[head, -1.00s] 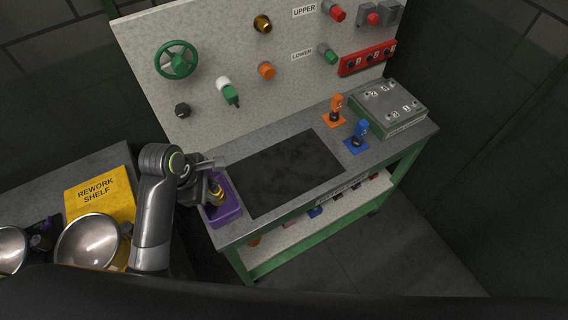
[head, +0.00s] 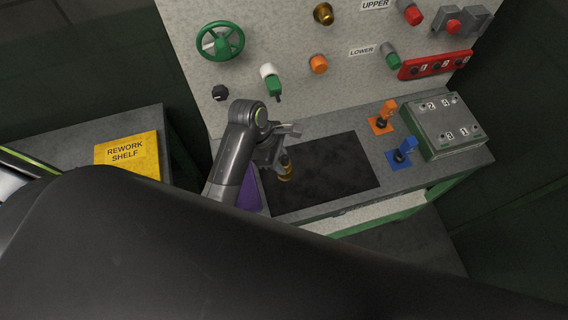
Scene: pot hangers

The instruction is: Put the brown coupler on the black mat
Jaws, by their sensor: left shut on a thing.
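My left gripper (head: 284,152) is shut on the brown coupler (head: 285,171), a small brassy-brown cylinder that hangs below the fingers. It shows in front of the left part of the black mat (head: 328,178). The mat is a dark rectangle lying flat on the grey bench and looks empty. I cannot tell whether the coupler touches the mat or is held above it. My arm hides part of the purple tray (head: 250,190) at the mat's left. My right gripper is not in view.
An orange-based switch (head: 382,122) and a blue-based switch (head: 403,155) stand right of the mat, before a numbered grey-green box (head: 445,127). A panel with a green wheel (head: 220,41) and knobs rises behind. A yellow rework shelf sign (head: 127,153) lies at left.

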